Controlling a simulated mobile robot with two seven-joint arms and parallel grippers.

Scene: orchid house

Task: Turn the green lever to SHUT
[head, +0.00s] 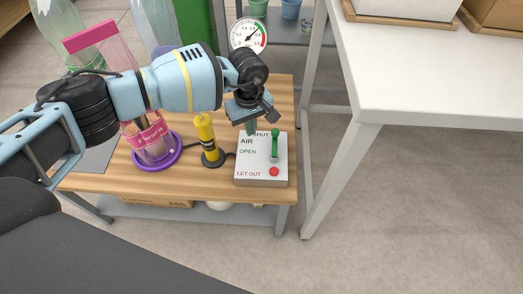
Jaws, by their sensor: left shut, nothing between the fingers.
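The green lever (275,146) stands on a white control box (250,180) on the wooden bench top. Its knob points to the far side of the box, just right of the SHUT label; the OPEN label is to its left. A red button (274,172) marked LET OUT is nearer me. My left gripper (251,128) is shut and empty, pointing down over the box's far left edge. It is left of the lever's knob and looks apart from it; the exact gap is hard to tell. My right gripper is not in view.
A yellow and black cylinder (206,137) stands left of the box. A clear vessel on a purple base (178,153) is farther left, partly behind my left arm. A round gauge (249,36) stands behind. A white table (430,80) is at the right.

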